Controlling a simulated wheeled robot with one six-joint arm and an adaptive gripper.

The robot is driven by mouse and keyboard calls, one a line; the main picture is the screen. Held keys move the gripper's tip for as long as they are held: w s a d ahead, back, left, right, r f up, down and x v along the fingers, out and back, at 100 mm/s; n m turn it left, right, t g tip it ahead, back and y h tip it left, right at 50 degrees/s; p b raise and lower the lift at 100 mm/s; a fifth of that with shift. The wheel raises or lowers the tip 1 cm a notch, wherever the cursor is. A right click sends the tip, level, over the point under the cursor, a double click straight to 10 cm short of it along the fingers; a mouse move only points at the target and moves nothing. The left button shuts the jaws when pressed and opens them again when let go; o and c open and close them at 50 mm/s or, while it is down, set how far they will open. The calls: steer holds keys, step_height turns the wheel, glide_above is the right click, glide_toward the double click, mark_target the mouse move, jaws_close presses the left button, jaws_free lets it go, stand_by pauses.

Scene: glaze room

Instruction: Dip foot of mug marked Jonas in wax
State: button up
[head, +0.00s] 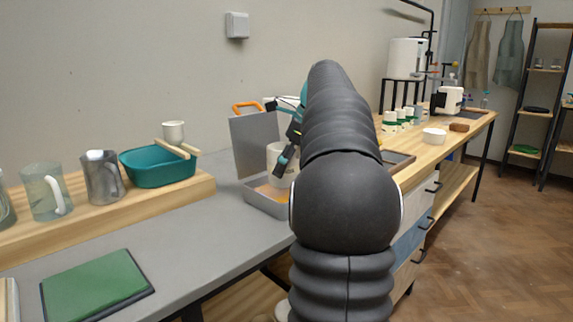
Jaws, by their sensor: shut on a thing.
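A pale cream mug (275,158) is held upright by my gripper (286,150), whose dark and teal fingers are shut on it. Its foot is low over or inside an open grey wax pan (261,204) with amber wax (266,190) in it. I cannot tell whether the foot touches the wax. No name is readable on the mug. My arm hides the right part of the pan and most of the gripper's far side.
A teal basin (158,168) with a small cup (173,131) behind and pitchers (102,176) stand left. A green pad (96,286) lies in front; the grey counter (210,245) between is clear. Several mugs (390,117) stand far right.

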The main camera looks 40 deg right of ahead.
stand_by(0.3)
step_height(320, 180, up, 7)
stand_by(0.8)
stand_by(0.7)
